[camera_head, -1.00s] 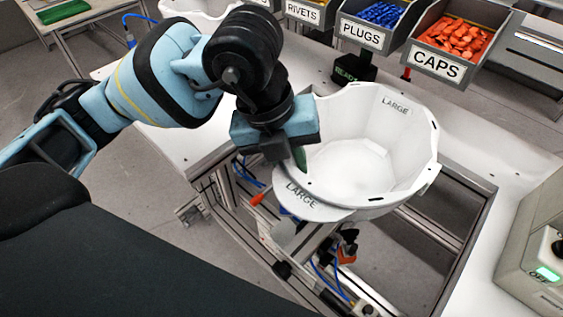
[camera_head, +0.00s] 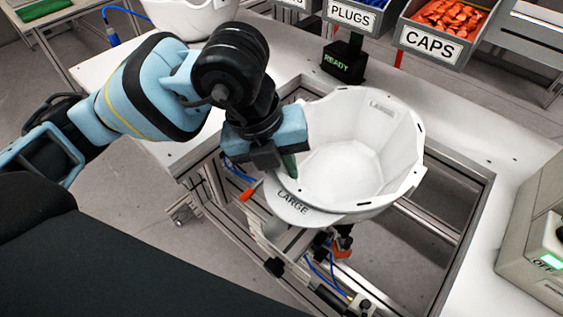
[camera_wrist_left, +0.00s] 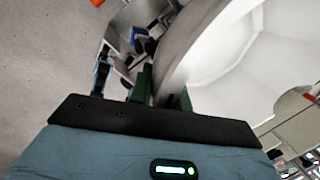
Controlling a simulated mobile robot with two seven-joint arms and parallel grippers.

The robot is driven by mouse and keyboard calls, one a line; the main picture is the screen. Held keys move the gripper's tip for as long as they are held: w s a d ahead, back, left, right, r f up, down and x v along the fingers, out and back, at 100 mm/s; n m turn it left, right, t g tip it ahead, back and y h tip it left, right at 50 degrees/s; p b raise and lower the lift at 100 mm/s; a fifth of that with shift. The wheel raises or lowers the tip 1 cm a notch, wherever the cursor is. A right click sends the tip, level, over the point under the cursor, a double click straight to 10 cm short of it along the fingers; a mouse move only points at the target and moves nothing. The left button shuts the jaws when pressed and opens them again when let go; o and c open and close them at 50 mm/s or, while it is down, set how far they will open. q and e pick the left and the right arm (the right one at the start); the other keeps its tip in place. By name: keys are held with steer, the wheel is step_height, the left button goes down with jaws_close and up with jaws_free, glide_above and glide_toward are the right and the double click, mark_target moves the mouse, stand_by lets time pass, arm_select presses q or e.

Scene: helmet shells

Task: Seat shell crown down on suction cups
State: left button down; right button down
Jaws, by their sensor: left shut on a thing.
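The white helmet shell (camera_head: 350,165), marked LARGE on its brim and inside wall, is open side up over the framed opening in the table. My left gripper (camera_head: 288,165) is shut on the shell's rim at its left side, by the brim. In the left wrist view the green fingers (camera_wrist_left: 162,92) straddle the rim of the shell (camera_wrist_left: 235,70). A fixture with blue hoses and an orange part (camera_head: 342,246) shows below the shell. The suction cups under the crown are hidden, so I cannot tell whether the crown touches them. My right gripper is not in view.
The metal frame (camera_head: 462,235) surrounds the opening. A small black READY display (camera_head: 345,62) stands behind the shell. Bins of plugs (camera_head: 352,16) and caps (camera_head: 440,30) are at the back. A control box (camera_head: 535,240) is at the right. Another white shell (camera_head: 190,15) sits at the back left.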

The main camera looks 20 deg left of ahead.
arm_select(q)
steer(key=c, duration=1.3)
jaws_free()
steer(key=shift+o, duration=0.2)
steer(key=shift+r, duration=0.1)
steer(key=w+v, duration=0.1)
steer(key=v, duration=0.6)
steer(key=shift+s+r+p, duration=0.3)
steer(key=shift+s+r, duration=0.05)
steer(key=shift+s, duration=0.2)
